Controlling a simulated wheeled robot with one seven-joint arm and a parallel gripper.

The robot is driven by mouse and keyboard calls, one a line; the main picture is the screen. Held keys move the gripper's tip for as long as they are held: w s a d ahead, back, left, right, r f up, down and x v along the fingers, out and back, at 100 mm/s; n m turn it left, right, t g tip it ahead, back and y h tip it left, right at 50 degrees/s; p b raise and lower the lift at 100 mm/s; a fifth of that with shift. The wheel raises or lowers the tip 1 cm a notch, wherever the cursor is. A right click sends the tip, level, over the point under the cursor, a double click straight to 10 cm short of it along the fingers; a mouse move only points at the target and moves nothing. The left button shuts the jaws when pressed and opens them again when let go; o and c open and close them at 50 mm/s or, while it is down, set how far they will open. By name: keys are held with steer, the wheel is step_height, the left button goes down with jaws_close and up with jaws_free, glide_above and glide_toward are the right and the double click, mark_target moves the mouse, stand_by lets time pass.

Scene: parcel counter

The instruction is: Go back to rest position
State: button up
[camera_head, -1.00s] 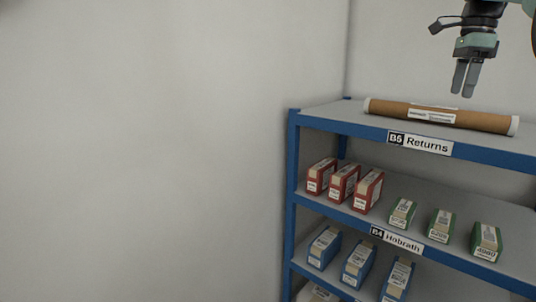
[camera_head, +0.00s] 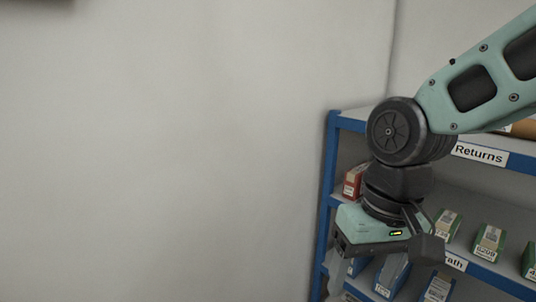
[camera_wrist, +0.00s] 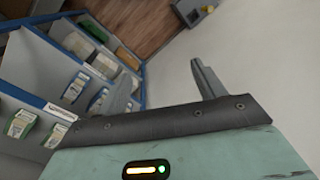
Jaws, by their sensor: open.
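My gripper (camera_wrist: 165,85) is open and empty in the wrist view, its two grey fingers apart with only background between them. In the head view my gripper hangs in front of the left end of the shelf, below the level of its top board. My arm reaches in from the upper right and covers part of the shelf.
The blue shelf (camera_head: 330,180) stands at the right. A brown tube (camera_head: 524,127) lies on its top board, mostly hidden by my arm. Green boxes (camera_head: 489,242), a red box (camera_head: 353,181) and blue boxes (camera_head: 392,274) fill lower boards. Bare wall fills the left.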

steer(key=s+f+n, duration=0.5)
steer(key=s, duration=0.4)
step_height(320, 180, down, 16)
steer(key=b, duration=1.6)
steer(key=shift+s+d+f+h, duration=0.15)
steer(key=shift+s+d+h, duration=0.05)
steer(key=shift+d+h, duration=0.1)
